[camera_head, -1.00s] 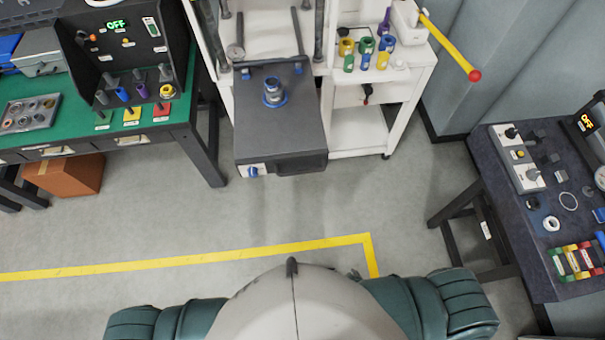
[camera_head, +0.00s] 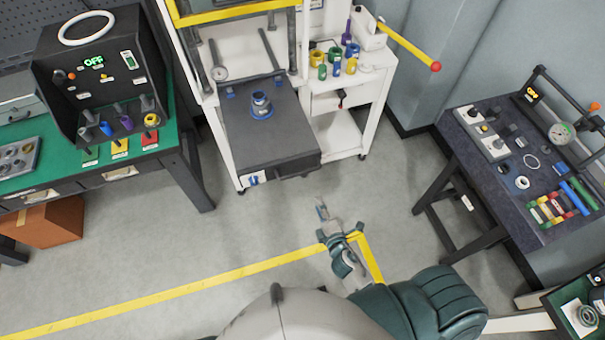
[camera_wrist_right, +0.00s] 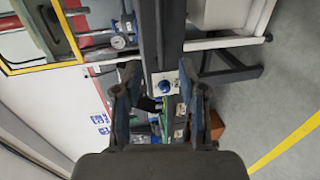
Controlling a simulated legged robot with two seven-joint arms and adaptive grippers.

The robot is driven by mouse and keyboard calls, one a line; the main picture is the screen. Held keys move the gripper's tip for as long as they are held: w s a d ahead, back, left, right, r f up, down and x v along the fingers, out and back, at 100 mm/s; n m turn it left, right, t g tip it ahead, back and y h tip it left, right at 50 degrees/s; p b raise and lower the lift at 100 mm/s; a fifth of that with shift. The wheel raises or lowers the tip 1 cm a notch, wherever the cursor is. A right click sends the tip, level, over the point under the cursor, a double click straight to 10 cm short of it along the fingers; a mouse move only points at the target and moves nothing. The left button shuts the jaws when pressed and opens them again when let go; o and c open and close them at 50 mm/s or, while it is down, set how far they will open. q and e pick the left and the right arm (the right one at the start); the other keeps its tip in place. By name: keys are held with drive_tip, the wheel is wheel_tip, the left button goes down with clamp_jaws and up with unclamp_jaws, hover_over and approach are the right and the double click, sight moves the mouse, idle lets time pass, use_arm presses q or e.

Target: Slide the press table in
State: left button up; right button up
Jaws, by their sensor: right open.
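The press table (camera_head: 268,146) is a dark grey slab that sticks out from the white press frame towards me in the head view. A metal part with blue rings (camera_head: 262,103) stands on it. In the right wrist view the slab (camera_wrist_right: 162,40) runs down from the top, with a blue knob (camera_wrist_right: 164,87) at its end. My right gripper (camera_head: 322,208) is open and empty, in front of the slab's near edge and apart from it. Its two fingers (camera_wrist_right: 164,110) flank the knob in the wrist view; the distance is unclear. My left gripper is out of view.
A green-topped bench (camera_head: 165,137) is at the left, a dark test table (camera_head: 470,143) at the right. The floor (camera_head: 230,225) before the press is clear.

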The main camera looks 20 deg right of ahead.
sight(304, 172)
drive_tip(key=x, duration=1.7)
drive_tip(key=shift+w+f+p, duration=0.1)
drive_tip(key=shift+p, duration=0.25)
clamp_jaws()
